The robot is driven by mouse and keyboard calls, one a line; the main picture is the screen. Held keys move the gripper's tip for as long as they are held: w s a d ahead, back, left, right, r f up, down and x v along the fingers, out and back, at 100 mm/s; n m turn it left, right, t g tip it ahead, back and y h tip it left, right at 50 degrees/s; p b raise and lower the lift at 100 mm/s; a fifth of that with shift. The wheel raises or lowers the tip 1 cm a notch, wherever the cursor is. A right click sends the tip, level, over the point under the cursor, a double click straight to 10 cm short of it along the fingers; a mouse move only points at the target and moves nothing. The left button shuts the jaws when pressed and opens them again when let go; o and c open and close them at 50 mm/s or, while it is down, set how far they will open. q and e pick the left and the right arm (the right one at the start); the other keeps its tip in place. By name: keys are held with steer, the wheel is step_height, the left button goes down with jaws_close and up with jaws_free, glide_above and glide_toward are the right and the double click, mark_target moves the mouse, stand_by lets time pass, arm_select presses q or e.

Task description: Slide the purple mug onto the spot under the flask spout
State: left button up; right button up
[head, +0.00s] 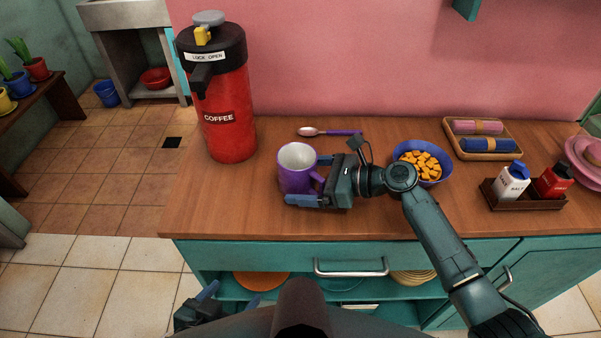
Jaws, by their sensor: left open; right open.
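The purple mug (296,179), with a white inside, stands upright on the wooden counter (240,208). My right gripper (311,180) reaches in from the right. Its open blue fingers lie on the far and near sides of the mug, and the handle points toward the palm. I cannot tell whether the fingers touch the mug. The red coffee flask (230,105) stands to the left, apart from the mug, with its black spout (201,77) facing the front left. No marked spot shows under the spout. My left gripper (230,297) is open and empty, low in front of the cabinet.
A spoon with a purple handle (345,132) lies behind the mug. A blue bowl of orange cubes (447,172) is right, close to my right wrist. A napkin tray (510,148) and shaker caddy (532,204) stand farther right. The counter between mug and flask is clear.

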steer(key=shift+c, duration=0.3)
steer(key=c, duration=0.6)
steer(key=shift+o, duration=0.2)
steer(key=shift+w+a+p, duration=0.1)
steer(key=shift+a+p, duration=0.3)
steer(key=shift+a, duration=1)
glide_toward(235, 185)
steer(key=shift+w+a+r+p, duration=0.15)
steer(key=shift+w+a+p, duration=0.15)
steer(key=shift+w, duration=0.2)
steer(key=shift+w+a+r+p, duration=0.15)
steer(key=shift+w+a+r, duration=0.05)
steer(key=shift+w+a, duration=0.4)
steer(key=shift+a, duration=1.3)
steer(key=shift+w+a, duration=0.2)
steer(key=shift+a, duration=2.25)
steer(key=o, duration=0.8)
